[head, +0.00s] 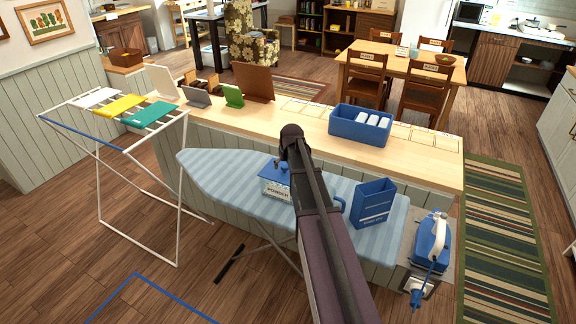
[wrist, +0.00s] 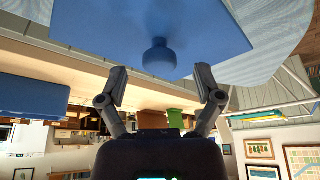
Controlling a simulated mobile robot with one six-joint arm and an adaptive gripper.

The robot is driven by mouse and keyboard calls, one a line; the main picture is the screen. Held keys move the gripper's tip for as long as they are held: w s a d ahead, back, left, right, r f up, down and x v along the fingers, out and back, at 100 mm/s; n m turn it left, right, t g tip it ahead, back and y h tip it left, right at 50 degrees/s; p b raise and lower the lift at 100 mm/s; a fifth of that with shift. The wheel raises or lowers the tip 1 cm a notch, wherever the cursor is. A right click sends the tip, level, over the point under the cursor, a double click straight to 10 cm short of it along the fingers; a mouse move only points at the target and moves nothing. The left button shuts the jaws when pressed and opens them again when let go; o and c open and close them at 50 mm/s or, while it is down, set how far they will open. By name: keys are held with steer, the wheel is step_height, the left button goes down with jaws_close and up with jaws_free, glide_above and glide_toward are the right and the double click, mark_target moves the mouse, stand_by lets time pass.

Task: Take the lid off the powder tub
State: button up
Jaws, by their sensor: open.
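The powder tub (head: 275,189) is a white box with a dark label. It stands on the striped ironing board, partly hidden by my arm. Its blue lid (head: 272,172) sits on top. In the wrist view the lid (wrist: 215,25) fills the upper part, with a round blue knob (wrist: 158,58) in the middle. My gripper (wrist: 160,82) is open and empty, its fingertips apart on either side of the knob and a little short of it. In the head view my arm hides the fingers.
The ironing board (head: 225,180) also holds a blue carton (head: 375,203) and, at its right end, a blue iron (head: 431,250). Behind it a wooden counter (head: 300,122) carries a blue bin (head: 345,126). A drying rack (head: 180,190) stands left.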

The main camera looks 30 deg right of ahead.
steer(key=shift+b+x, duration=0.6)
steer(key=shift+x, duration=0.3)
jaws_close()
